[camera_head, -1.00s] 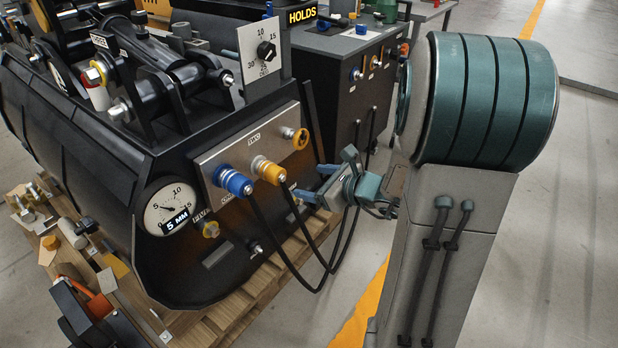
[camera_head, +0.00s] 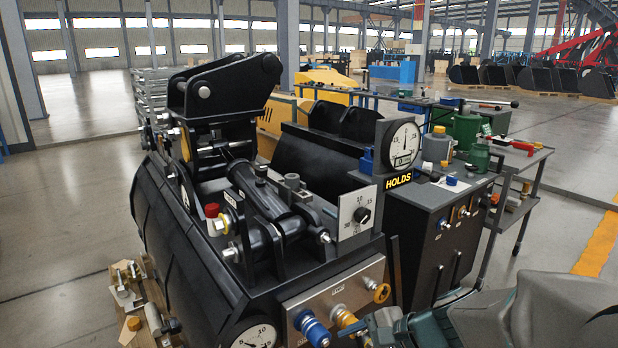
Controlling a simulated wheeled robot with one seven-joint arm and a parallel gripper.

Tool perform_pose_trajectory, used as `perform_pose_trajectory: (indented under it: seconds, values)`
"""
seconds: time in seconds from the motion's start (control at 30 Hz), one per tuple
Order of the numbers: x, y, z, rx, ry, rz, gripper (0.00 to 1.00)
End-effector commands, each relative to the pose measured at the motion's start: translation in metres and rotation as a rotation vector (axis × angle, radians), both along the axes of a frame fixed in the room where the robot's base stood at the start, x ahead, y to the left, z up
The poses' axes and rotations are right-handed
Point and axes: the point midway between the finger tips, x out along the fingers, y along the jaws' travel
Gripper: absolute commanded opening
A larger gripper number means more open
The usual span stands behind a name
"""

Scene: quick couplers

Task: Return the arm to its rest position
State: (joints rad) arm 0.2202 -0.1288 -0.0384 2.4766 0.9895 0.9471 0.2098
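The arm is mine; its teal and grey links fill the lower right corner. Part of my gripper (camera_head: 386,326) shows at the bottom edge, just right of the couplers. Its fingertips are cut off or hidden, so I cannot see whether it is open or holds anything. On the metal panel (camera_head: 335,291) are a blue-ringed coupler (camera_head: 312,328) and a yellow-ringed coupler (camera_head: 348,321). A yellow ring fitting (camera_head: 381,292) sits at the panel's upper right. I cannot tell whether my gripper touches the yellow-ringed coupler.
The black machine (camera_head: 190,240) with its dial plate (camera_head: 357,212) stands close to my arm. A grey cart (camera_head: 515,185) stands right. Floor is open at far right.

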Motion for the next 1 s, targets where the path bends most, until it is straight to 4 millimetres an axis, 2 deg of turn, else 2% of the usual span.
perform_pose_trajectory:
  seconds: [0.03, 0.17, 0.3, 0.5, 0.7, 1.0]
  values:
    - [-0.012, 0.002, 0.030, -0.076, -0.033, 0.093, 0.71]
    - [-0.040, -0.004, 0.064, -0.283, -0.109, 0.335, 0.71]
    - [-0.062, -0.020, 0.104, -0.515, -0.195, 0.583, 0.71]
    - [-0.075, -0.046, 0.151, -0.791, -0.290, 0.848, 0.71]
    - [-0.077, -0.060, 0.170, -0.916, -0.329, 0.957, 0.71]
    - [-0.077, -0.061, 0.169, -0.926, -0.330, 0.965, 0.71]
